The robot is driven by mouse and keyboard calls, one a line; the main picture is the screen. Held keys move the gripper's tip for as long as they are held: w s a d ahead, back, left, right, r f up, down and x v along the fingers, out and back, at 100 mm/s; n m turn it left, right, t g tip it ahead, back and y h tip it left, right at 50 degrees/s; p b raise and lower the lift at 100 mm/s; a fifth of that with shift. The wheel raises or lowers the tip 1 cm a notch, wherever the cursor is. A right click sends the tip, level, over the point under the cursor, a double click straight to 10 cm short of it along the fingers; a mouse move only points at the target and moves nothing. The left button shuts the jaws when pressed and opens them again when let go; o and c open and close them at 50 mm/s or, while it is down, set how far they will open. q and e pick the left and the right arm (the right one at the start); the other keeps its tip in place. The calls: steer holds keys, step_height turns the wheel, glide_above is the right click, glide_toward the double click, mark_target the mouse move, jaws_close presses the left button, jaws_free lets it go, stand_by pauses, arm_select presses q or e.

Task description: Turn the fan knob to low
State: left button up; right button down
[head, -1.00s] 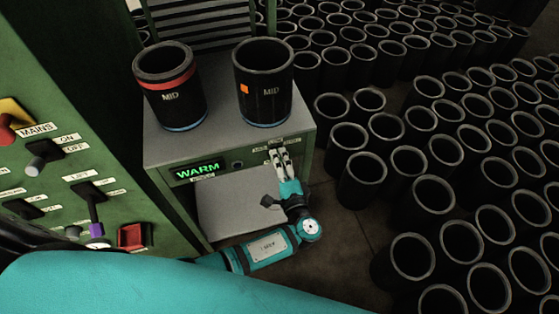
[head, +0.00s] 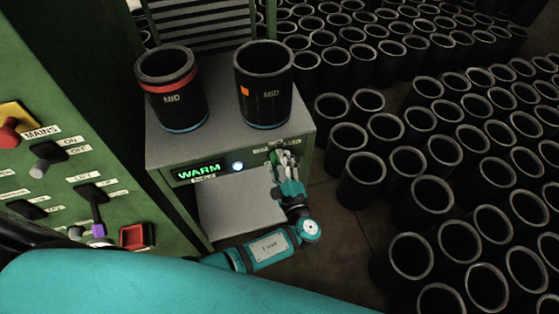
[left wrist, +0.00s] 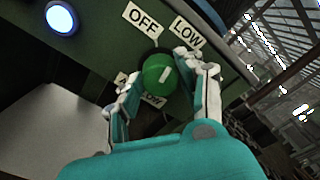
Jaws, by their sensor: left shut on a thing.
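The fan knob (left wrist: 158,76) is round and green with a white pointer mark, on the front panel of the green cabinet. In the left wrist view, its mark points up and right, towards the LOW label (left wrist: 187,32). The OFF label (left wrist: 142,20) is left of that one. Two lower labels are partly hidden. A bit of the knob also shows in the head view (head: 273,159). My left gripper (left wrist: 166,83) has a finger on each side of the knob and is shut on it. It also shows in the head view (head: 284,160). My right gripper is out of view.
A round lamp (head: 237,167) glows bluish white beside the green WARM display (head: 200,172). Two black MID sleeves (head: 172,92) (head: 264,85) stand on the cabinet top. A switch panel (head: 60,185) is at left. Many open black sleeves crowd the floor at right.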

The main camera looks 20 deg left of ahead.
arm_select(q)
steer(key=shift+m, duration=0.7)
steer(key=o, duration=1.2)
steer(key=shift+c, duration=0.2)
steer(key=v, duration=1.2)
